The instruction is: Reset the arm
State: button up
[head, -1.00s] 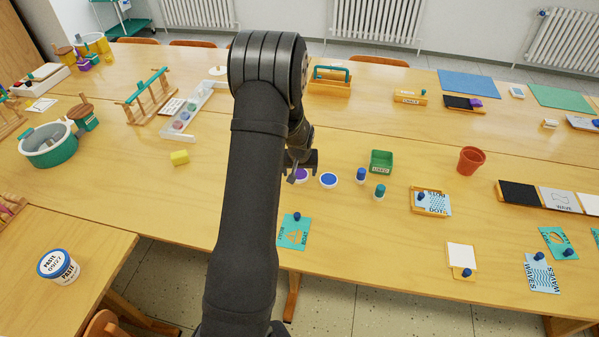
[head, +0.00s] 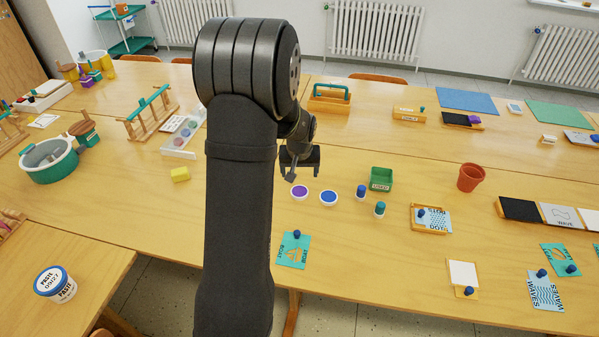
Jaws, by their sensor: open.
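My gripper (head: 300,172) hangs above the wooden table (head: 330,240), left of the middle of the head view. Its jaws are open and nothing shows between them. A purple paint dish (head: 299,192) lies just below it in the picture, and a blue paint dish (head: 328,197) lies to the right of that. My arm stands upright in front and hides part of the table behind it.
A blue-capped stamp (head: 361,191), a teal-capped stamp (head: 380,208) and a green box (head: 381,178) stand right of the dishes. A teal card (head: 292,250) lies nearer. A terracotta pot (head: 471,177) is further right. A yellow block (head: 180,174) sits left of my arm.

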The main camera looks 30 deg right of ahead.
aim_at(299, 191)
jog(key=x, duration=1.2)
jog(key=shift+a, duration=0.1)
jog(key=shift+w, duration=0.1)
jog(key=shift+r, duration=1.15)
jog(key=shift+f, duration=0.1)
